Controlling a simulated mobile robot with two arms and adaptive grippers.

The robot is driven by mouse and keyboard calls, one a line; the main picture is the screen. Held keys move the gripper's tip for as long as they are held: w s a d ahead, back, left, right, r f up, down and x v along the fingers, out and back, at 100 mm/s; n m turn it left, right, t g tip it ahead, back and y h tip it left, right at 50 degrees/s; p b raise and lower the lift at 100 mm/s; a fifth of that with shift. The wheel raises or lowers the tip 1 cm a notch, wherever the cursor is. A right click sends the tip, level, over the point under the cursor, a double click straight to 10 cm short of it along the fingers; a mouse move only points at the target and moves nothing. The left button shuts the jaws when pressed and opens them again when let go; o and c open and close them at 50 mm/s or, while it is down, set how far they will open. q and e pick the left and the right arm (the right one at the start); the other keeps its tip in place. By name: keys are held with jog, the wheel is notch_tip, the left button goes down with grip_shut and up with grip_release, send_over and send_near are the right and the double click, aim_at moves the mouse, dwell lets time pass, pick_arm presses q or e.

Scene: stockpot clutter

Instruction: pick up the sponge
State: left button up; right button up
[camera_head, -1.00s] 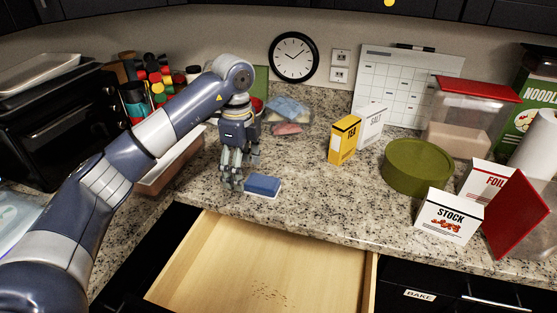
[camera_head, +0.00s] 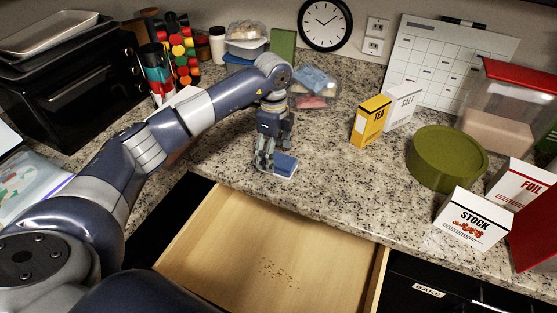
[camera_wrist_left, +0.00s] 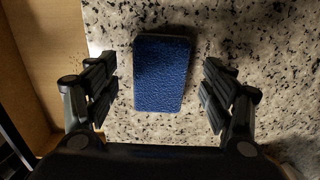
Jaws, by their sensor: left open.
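The blue sponge (camera_head: 285,165) with a pale underside lies flat on the speckled counter, just behind the open drawer. In the left wrist view the sponge (camera_wrist_left: 161,73) lies between my left gripper's two spread fingers, with a gap on each side. My left gripper (camera_head: 266,165) points down at the sponge and partly covers its left side in the head view. It is open and empty in the left wrist view (camera_wrist_left: 160,92). My right gripper is not seen.
An open wooden drawer (camera_head: 225,245) with crumbs juts out in front. A tea box (camera_head: 370,121), salt box (camera_head: 404,105), green round tin (camera_head: 447,158) and stock box (camera_head: 472,218) stand to the right. Bagged items (camera_head: 314,86) lie behind my gripper. Counter right of the sponge is clear.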

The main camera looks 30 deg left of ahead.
pick_arm(q)
notch_tip(320, 180, down, 2)
jog(key=shift+f, duration=0.4)
jog(key=c, duration=1)
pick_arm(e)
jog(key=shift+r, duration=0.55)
pick_arm(q)
jog(key=shift+o, duration=0.2)
jog(key=shift+r, duration=0.15)
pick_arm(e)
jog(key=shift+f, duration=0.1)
pick_arm(q)
jog(key=shift+r, duration=0.2)
notch_tip(320, 180, up, 2)
jog(key=shift+w+r+b, duration=0.1)
jog(key=shift+r+b, duration=0.05)
jog(key=shift+b, duration=0.6)
jog(key=s+d+r+b, duration=0.1)
jog(key=s+d+b, duration=0.1)
jog(key=s+d, duration=0.2)
jog(key=s+d+r+b, duration=0.1)
jog(key=s+d, duration=0.3)
jog(key=s, duration=0.6)
jog(key=shift+d+b, duration=0.25)
jog(key=shift+b, duration=0.1)
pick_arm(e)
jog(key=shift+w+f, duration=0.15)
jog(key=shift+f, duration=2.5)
